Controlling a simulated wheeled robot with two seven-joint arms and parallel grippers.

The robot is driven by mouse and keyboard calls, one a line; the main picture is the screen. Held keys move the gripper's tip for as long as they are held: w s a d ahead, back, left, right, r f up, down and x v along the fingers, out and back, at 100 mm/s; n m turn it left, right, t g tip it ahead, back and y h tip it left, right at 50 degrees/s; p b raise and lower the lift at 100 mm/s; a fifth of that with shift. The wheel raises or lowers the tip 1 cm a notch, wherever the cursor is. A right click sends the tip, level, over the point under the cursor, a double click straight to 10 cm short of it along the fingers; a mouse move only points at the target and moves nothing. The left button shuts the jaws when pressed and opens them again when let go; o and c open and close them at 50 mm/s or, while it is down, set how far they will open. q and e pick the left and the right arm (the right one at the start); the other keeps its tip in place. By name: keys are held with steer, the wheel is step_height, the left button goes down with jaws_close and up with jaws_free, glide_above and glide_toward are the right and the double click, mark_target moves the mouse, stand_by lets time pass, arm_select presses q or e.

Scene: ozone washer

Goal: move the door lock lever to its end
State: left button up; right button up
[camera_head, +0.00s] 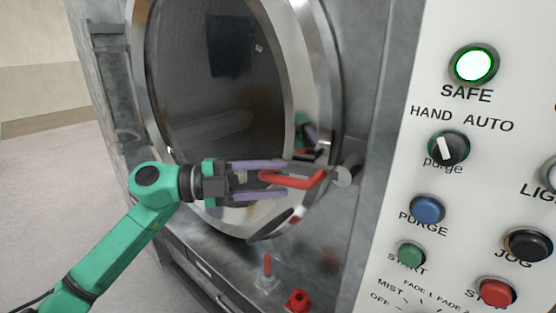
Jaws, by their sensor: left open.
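The red door lock lever (308,181) sticks out at the right edge of the round door, beside a grey metal lock post (346,170). Its bent red grip points left, towards my arm. My left gripper (286,179) is open, with one purple finger above the red grip and one below it in the picture. The left end of the grip shows between the fingers. I cannot tell whether either finger touches it. My right gripper is not in view.
The round glass door (215,80) fills the metal washer front behind the gripper. A white control panel (400,180) with buttons and knobs stands close on the right. A small red-tipped lever (267,265) and a red knob (298,300) sit below. Open floor lies left.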

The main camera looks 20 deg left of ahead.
arm_select(q)
steer(key=shift+w+d+f, duration=0.1)
steer(key=shift+w+d, duration=0.2)
steer(key=shift+d, duration=0.25)
jaws_close()
stand_by(1.0)
